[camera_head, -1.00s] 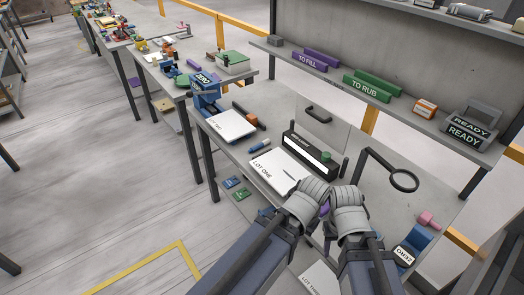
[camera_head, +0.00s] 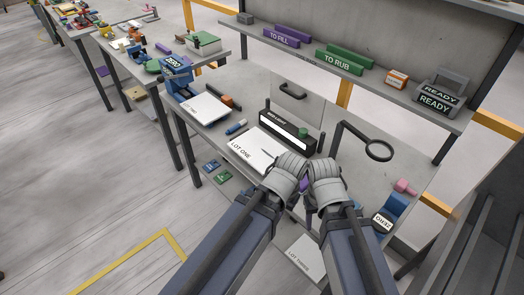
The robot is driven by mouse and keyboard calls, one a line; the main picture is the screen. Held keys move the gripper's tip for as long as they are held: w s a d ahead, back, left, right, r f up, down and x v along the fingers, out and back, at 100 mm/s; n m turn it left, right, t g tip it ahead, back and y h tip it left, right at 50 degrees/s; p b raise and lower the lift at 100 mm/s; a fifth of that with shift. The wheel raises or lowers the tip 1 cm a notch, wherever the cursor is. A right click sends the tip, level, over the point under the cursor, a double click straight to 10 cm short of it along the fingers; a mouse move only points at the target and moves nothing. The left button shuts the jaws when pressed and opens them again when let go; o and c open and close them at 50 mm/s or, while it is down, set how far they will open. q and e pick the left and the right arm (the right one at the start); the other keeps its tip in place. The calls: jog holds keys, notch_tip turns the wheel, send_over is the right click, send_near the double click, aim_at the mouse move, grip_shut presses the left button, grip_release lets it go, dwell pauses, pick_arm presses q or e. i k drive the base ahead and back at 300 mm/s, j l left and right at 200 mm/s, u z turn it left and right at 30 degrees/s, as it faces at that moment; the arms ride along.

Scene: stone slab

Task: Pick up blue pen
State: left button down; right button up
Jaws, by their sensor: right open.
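A short blue pen-like object (camera_head: 236,127) with a pale band lies on the bench, to the left of the black light bar and behind the LOT ONE sheet (camera_head: 252,153). A thin dark tip shows over that sheet beside my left gripper; I cannot tell what it belongs to. My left gripper (camera_head: 287,172) is over the sheet's right side, and its fingers are hidden. My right gripper (camera_head: 323,177) is close beside it, open, its fingertips mostly hidden. A purple object (camera_head: 304,185) shows between the two. Both grippers are to the right of the blue object, apart from it.
A black light bar (camera_head: 285,131) with a green knob stands behind my grippers. A black-armed magnifier (camera_head: 379,150) stands to the right. A blue ZERO stand (camera_head: 177,78) and a clipboard (camera_head: 205,108) are at the left. A shelf (camera_head: 352,78) with labelled blocks runs behind the bench.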

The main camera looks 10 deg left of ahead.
aim_at(242, 122)
jog(key=i+j+z, duration=0.15)
jog(key=j+z, duration=0.2)
jog(key=j, duration=0.55)
jog(key=j+z, duration=0.35)
jog(key=j, duration=0.6)
jog(key=j+z, duration=0.35)
jog(key=j, duration=0.6)
